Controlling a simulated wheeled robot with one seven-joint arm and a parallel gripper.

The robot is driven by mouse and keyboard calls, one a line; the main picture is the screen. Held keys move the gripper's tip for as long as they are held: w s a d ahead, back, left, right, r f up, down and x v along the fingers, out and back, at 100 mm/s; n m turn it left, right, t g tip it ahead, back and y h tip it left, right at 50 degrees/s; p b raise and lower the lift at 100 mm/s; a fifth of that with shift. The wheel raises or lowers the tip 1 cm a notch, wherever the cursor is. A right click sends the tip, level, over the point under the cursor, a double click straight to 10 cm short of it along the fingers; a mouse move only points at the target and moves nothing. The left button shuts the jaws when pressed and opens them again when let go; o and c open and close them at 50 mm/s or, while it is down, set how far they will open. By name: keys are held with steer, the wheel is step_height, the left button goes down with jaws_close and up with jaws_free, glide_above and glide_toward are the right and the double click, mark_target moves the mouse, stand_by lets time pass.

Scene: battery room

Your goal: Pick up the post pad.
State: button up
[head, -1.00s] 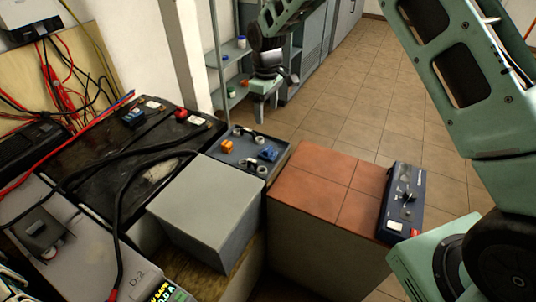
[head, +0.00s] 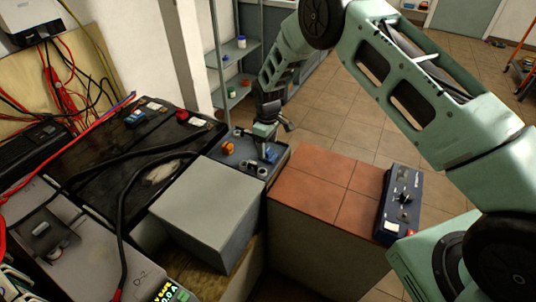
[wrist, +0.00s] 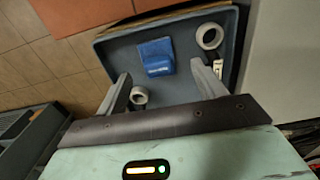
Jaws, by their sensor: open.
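A blue block (wrist: 155,57), which looks like the post pad, lies in a dark grey tray (wrist: 108,58) in the wrist view. My gripper (wrist: 163,80) is open above the tray, its fingers spread to either side just short of the block. Nothing is held. The gap in height between fingertips and block cannot be told.
Two white rings (wrist: 209,36) lie in the tray near the fingers. An orange item (head: 228,149) sits at its left. A grey box (head: 205,205) and a red-tiled block (head: 315,180) carrying a dark blue device (head: 400,200) stand close by. A shelf (head: 238,75) stands behind.

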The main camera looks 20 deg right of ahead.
mark_target(268, 150)
steer(key=shift+w+d+f+p, duration=0.15)
steer(key=shift+f+p, duration=0.15)
steer(key=shift+f, duration=1.65)
steer(key=c, duration=1.1)
steer(key=shift+o, duration=0.2)
steer(key=shift+r, duration=0.1)
step_height(268, 150, up, 10)
steer(key=shift+f+b, duration=0.1)
steer(key=shift+b, duration=0.65)
